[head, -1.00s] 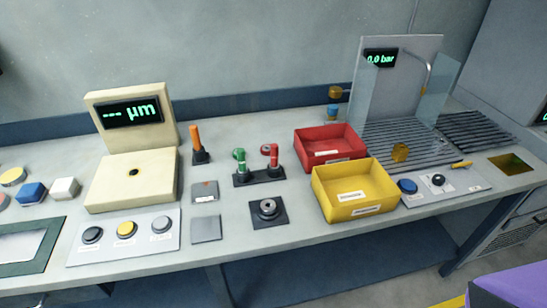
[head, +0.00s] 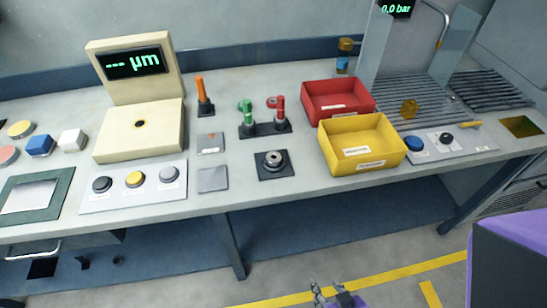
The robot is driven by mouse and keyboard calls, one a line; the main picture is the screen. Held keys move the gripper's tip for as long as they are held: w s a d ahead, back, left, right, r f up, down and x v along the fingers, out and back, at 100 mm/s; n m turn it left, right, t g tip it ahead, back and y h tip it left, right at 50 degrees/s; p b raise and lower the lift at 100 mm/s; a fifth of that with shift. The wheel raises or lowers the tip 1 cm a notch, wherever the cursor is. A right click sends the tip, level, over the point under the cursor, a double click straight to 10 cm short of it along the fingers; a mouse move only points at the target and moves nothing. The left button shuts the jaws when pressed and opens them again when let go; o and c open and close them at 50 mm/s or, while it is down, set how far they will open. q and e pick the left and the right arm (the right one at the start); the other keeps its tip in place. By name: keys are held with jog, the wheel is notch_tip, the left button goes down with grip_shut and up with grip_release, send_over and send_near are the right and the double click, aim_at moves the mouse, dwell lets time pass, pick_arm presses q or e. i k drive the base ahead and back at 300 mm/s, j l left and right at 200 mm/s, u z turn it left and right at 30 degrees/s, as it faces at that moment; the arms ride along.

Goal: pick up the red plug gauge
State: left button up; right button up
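The red plug gauge (head: 280,112) stands upright in a dark two-place stand (head: 264,130) on the bench, to the right of the green plug gauge (head: 247,113). A small red ring-shaped part shows just behind and left of its top. My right gripper (head: 328,284) shows at the bottom edge, well below and in front of the bench, far from the gauge. Its fingers are apart, with nothing seen between them; its lower part is cut off by the frame. My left gripper is not in view.
A red bin (head: 338,87) and a yellow bin (head: 362,164) stand right of the stand. A dark block with a metal ring (head: 273,160) lies in front of it. An orange-handled tool (head: 201,91) stands to its left. The bench's front edge lies between gripper and gauge.

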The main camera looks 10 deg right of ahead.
aim_at(280, 117)
jog(key=j+z, duration=0.1)
jog(key=j, duration=0.6)
jog(key=k+j+z, duration=0.1)
jog(key=j, duration=0.6)
